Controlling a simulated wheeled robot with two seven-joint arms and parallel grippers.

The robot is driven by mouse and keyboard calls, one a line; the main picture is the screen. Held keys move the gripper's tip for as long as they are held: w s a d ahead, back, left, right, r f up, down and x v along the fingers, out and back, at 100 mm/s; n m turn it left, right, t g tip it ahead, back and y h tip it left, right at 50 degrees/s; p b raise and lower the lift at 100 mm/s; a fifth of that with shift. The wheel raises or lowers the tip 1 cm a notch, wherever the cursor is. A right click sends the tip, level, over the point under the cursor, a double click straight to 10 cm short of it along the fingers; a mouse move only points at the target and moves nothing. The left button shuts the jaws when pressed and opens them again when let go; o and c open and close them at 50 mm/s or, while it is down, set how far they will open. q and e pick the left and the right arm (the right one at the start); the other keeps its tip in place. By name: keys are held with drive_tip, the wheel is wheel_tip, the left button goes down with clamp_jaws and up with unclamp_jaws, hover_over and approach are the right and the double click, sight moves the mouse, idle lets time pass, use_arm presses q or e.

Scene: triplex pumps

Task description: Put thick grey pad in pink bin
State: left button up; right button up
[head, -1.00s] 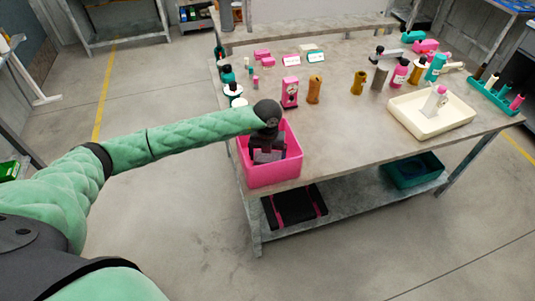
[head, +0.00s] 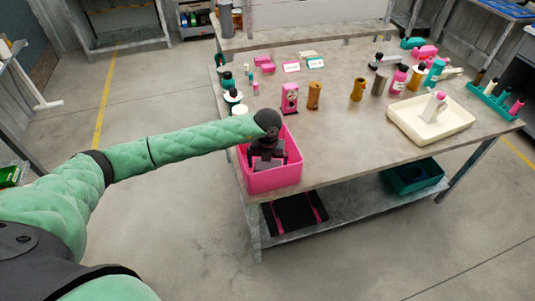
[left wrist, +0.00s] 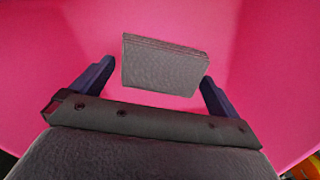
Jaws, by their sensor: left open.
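The pink bin (head: 272,179) stands at the near left corner of the table. My left gripper (head: 266,165) points down into it. In the left wrist view the thick grey pad (left wrist: 163,64) shows against the pink inside of the bin, between and beyond the open fingers of my left gripper (left wrist: 152,82). The pad has a gap to the finger on its left and is close to the one on its right. I cannot tell whether it rests on the bin floor. In the head view the pad cannot be told apart from the dark gripper. My right gripper is not in view.
On the table (head: 345,140) stand a pink pump part (head: 289,98), brown cylinders (head: 314,95) and several bottles behind the bin. A cream tray (head: 430,120) is at the right. A black mat-like item (head: 294,212) and a teal bin (head: 412,177) are on the lower shelf. The table's middle is clear.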

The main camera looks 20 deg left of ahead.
sight(267, 165)
use_arm(q)
drive_tip(key=shift+r, duration=0.35)
drive_tip(key=shift+r+b, duration=0.3)
drive_tip(key=shift+r, duration=0.5)
wheel_tip(267, 165, up, 10)
drive_tip(key=b, duration=0.3)
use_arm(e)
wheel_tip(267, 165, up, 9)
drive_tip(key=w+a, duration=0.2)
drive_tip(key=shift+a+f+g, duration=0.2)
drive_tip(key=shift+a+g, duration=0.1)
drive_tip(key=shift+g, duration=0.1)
